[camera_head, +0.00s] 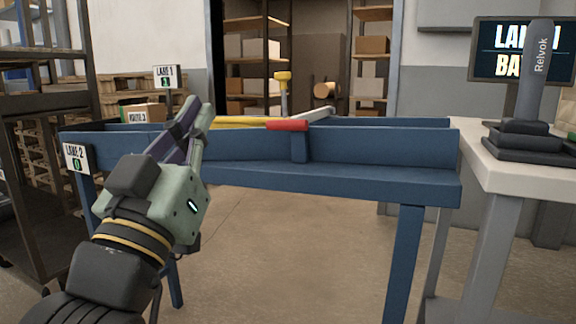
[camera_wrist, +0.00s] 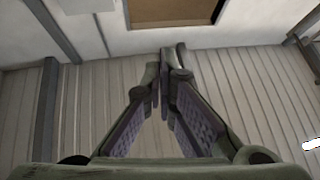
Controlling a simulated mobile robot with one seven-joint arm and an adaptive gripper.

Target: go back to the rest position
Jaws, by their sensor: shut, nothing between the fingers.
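My gripper (camera_head: 192,110) is raised at the left of the head view, in front of the blue bench. Its fingers point up and are closed together with nothing between them. In the wrist view, my gripper (camera_wrist: 167,60) shows its two purple-padded fingers meeting at the tips. Behind them are only a plank surface, a pale wall and an opening. The rest position itself has no mark in view.
A blue divided bench (camera_head: 385,146) stands ahead, holding a yellow-headed tool (camera_head: 283,77), a red-ended item (camera_head: 287,125) and a yellow bar (camera_head: 235,121). A pale table (camera_head: 525,165) with a Relvok device (camera_head: 537,70) stands right. A dark rack (camera_head: 85,70) stands left.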

